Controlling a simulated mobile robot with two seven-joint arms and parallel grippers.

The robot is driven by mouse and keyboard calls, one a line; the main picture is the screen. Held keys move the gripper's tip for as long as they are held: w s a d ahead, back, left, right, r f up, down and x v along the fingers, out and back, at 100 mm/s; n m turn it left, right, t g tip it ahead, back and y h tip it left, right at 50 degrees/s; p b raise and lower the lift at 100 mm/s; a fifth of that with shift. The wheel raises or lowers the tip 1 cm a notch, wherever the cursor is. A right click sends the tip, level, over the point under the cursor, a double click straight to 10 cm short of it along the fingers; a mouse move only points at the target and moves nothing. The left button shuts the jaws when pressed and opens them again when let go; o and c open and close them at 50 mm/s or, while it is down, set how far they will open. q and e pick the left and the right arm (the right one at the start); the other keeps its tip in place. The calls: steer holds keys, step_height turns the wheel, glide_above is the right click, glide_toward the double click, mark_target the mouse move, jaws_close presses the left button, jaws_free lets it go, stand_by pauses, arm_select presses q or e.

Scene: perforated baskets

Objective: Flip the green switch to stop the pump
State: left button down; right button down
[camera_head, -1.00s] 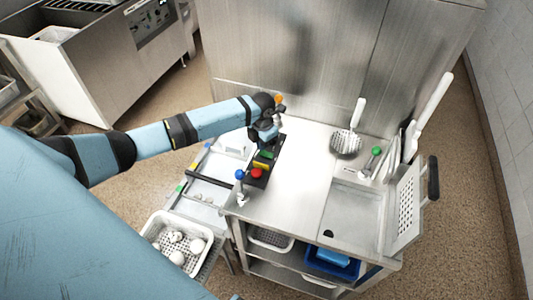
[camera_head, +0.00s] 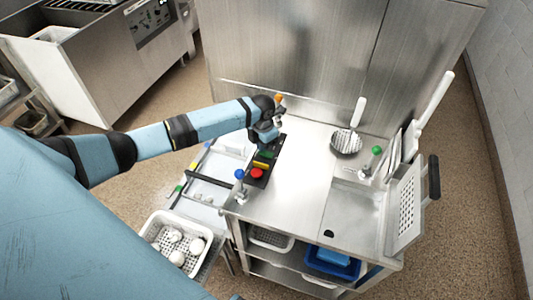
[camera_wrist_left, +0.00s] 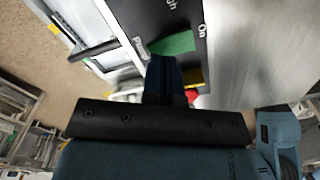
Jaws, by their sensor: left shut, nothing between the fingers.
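The green switch (camera_head: 267,154) sits on a black control panel (camera_head: 279,141) at the left edge of the steel worktop. In the left wrist view the green switch (camera_wrist_left: 174,44) lies just beyond the fingertips, with the word "On" printed beside it. My left gripper (camera_head: 274,136) is shut and empty, over the far part of the panel close to the green switch. Its shut fingers (camera_wrist_left: 163,70) overlap the near edge of the green switch in the left wrist view; I cannot tell whether they touch. My right gripper is out of view.
A yellow switch (camera_head: 261,165) and a red button (camera_head: 257,173) are on the same panel, nearer the front. A blue-knobbed valve (camera_head: 239,174) stands beside it. A skimmer (camera_head: 346,142) and a green-knobbed valve (camera_head: 376,150) are at the right. The middle worktop is clear.

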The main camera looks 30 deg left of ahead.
arm_select(q)
steer(key=shift+f+b, duration=0.45)
steer(key=shift+f, duration=0.4)
stand_by(0.3)
step_height(320, 180, up, 5)
steer(key=p, duration=0.4)
steer(key=shift+r+p, duration=0.15)
steer(key=shift+p, duration=0.2)
steer(key=shift+r+p, duration=0.8)
steer(key=shift+r, duration=0.1)
